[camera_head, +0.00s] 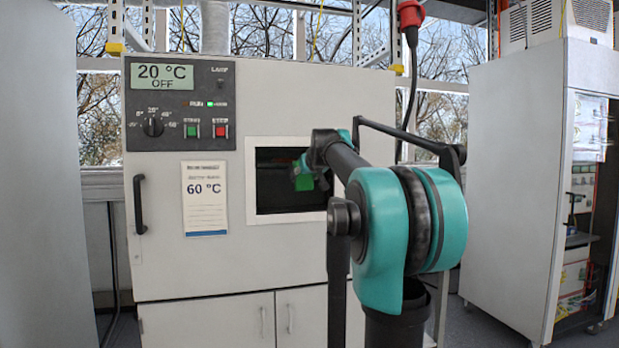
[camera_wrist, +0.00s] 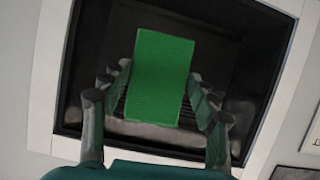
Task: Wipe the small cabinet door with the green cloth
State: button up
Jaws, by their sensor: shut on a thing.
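My gripper (camera_head: 300,166) is shut on the green cloth (camera_head: 304,182), in front of the dark window of the large grey cabinet. In the wrist view the cloth (camera_wrist: 161,75) is a flat green rectangle between the fingers, with the window behind it. Whether it touches the window is unclear. Below the large door, two small cabinet doors, the left one (camera_head: 207,322) and the right one (camera_head: 301,318), are shut and have slim handles. My arm hides part of the right one. The pictures do not tell which small door is meant.
The large cabinet (camera_head: 270,100) has a control panel (camera_head: 180,104), a black handle (camera_head: 139,204) at left and a 60 °C notice (camera_head: 204,198). A tall grey cabinet (camera_head: 515,170) with open shelves stands at right. A red plug (camera_head: 409,14) hangs on a cable above my arm.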

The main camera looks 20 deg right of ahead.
aim_at(267, 180)
jog(key=shift+w+a, duration=0.1)
jog(key=shift+a, duration=3)
jog(key=shift+a, duration=3.4)
jog(key=shift+s, duration=0.2)
jog(key=s, duration=0.6)
jog(key=shift+s, duration=1.5)
